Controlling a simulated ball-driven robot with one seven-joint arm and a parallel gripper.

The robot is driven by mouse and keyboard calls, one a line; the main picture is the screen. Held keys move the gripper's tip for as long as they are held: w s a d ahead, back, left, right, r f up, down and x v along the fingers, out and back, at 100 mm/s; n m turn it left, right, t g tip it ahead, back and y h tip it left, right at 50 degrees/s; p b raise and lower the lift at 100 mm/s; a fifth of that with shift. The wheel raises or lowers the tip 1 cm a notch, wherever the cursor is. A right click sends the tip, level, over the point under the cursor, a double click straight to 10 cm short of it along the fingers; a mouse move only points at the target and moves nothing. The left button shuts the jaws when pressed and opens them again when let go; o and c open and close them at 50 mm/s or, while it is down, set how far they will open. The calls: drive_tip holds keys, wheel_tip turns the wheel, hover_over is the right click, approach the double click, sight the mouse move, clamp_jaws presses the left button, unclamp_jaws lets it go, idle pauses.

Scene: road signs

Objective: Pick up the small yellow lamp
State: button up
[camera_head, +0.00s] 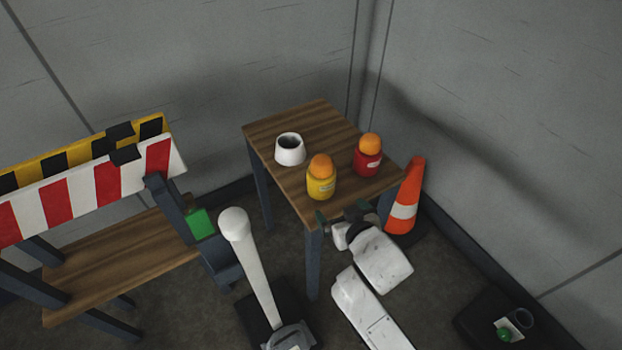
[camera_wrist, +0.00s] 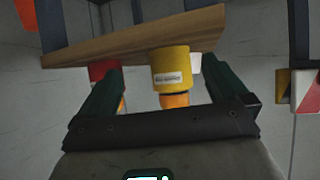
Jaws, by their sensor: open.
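The small yellow lamp (camera_head: 321,183), with an orange dome, stands upright near the front edge of the wooden table (camera_head: 305,118). My gripper (camera_head: 345,212) is open and empty at the table's front edge, just on the near side of the lamp. In the wrist view the scene appears upside down. There the yellow lamp (camera_wrist: 170,65) shows between the two dark fingers of my gripper (camera_wrist: 165,72), ahead of them; no contact is visible. A similar red lamp (camera_head: 367,160) stands behind and right of the yellow one, and is partly hidden by a finger in the wrist view.
A white cup (camera_head: 289,152) stands on the table, behind and left of the yellow lamp. An orange traffic cone (camera_head: 405,200) stands right of the table. Striped barriers (camera_head: 108,183) and a white post (camera_head: 260,262) are at left. Grey walls meet behind the table.

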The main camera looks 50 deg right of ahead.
sight(325, 187)
drive_tip(key=shift+t+h, duration=0.3)
drive_tip(key=shift+t, duration=0.6)
drive_tip(key=w, duration=0.2)
drive_tip(key=w+d, duration=0.1)
drive_tip(key=w, duration=0.1)
drive_tip(key=w+d+r, duration=0.1)
drive_tip(key=w, duration=0.1)
drive_tip(key=shift+w, duration=0.3)
drive_tip(key=shift+d+x, duration=0.25)
drive_tip(key=shift+x, duration=2.3)
drive_tip(key=shift+s, duration=0.1)
drive_tip(key=shift+c, duration=0.4)
drive_tip(key=shift+r, duration=0.1)
drive_tip(key=c, duration=1)
